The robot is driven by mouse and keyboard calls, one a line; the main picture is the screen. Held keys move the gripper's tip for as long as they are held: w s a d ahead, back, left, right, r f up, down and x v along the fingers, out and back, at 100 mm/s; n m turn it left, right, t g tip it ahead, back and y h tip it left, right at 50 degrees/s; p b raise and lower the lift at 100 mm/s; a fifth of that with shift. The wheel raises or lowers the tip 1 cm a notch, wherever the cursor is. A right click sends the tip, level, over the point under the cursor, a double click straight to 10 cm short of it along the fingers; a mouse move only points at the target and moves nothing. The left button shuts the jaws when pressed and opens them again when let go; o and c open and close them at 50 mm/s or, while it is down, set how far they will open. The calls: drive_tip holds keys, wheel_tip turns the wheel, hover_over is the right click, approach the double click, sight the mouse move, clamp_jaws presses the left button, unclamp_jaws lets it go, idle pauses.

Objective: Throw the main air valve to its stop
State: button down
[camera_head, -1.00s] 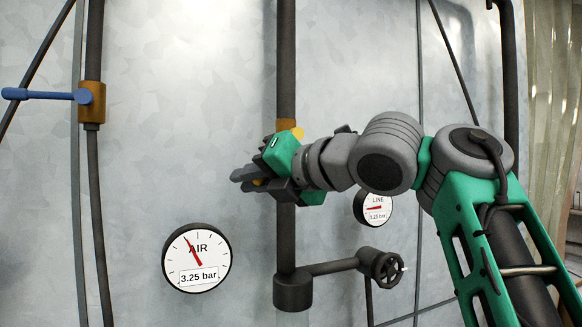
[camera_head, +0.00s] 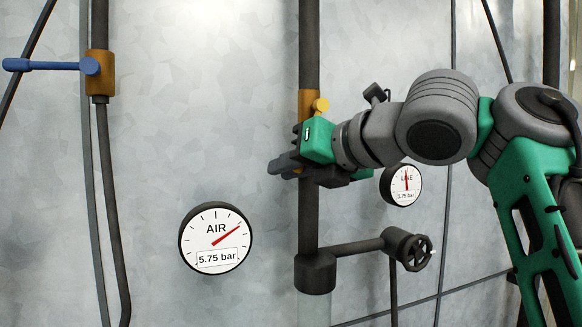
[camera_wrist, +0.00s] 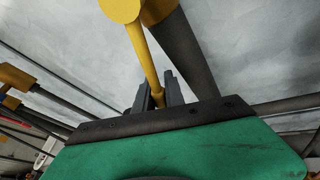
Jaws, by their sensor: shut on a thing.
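The valve with the yellow handle sits on the dark vertical pipe: its brass body (camera_head: 307,104) and round yellow hub (camera_head: 321,105) show just above my gripper (camera_head: 285,168). In the wrist view the yellow lever (camera_wrist: 145,58) runs from its hub down between my two dark fingers (camera_wrist: 160,92), which are shut on it. In the head view my green gripper body hides the lever, and my fingers point left across the pipe. The AIR gauge (camera_head: 215,238) reads 5.75 bar. The smaller LINE gauge (camera_head: 401,185) seems to read 3.75 bar, in small print.
A second brass valve (camera_head: 99,74) with a blue lever (camera_head: 40,65) pointing left is on the far-left pipe. A side pipe with a handwheel (camera_head: 413,252) branches below my gripper. Grey metal wall lies close behind the pipes.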

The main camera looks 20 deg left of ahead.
drive_tip(key=shift+r, duration=0.1)
drive_tip(key=c, duration=1.4)
unclamp_jaws()
